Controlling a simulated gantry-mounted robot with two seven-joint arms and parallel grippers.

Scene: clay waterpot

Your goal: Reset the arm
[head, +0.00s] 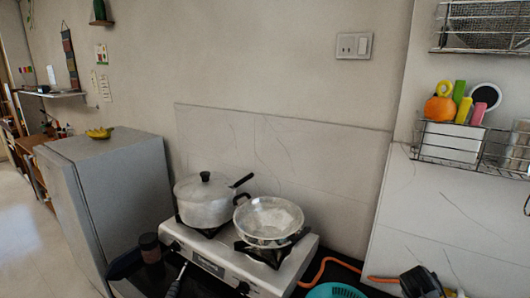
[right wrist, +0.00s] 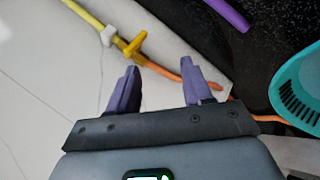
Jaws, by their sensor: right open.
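My right gripper shows in the right wrist view (right wrist: 162,82), with its two purple-grey fingers spread apart. Nothing is held between them. An orange hose (right wrist: 165,74) with a yellow valve (right wrist: 133,45) passes beyond the fingertips, over a pale surface. In the head view, a dark shape at the bottom right may be part of my right arm, but I cannot be sure. My left gripper is not in view.
A white gas stove (head: 205,262) carries a lidded pot (head: 203,208) and a metal pan (head: 268,218). A teal basket (head: 333,291) is at the bottom. A grey fridge (head: 125,190) stands left. A wire rack (head: 455,157) hangs right.

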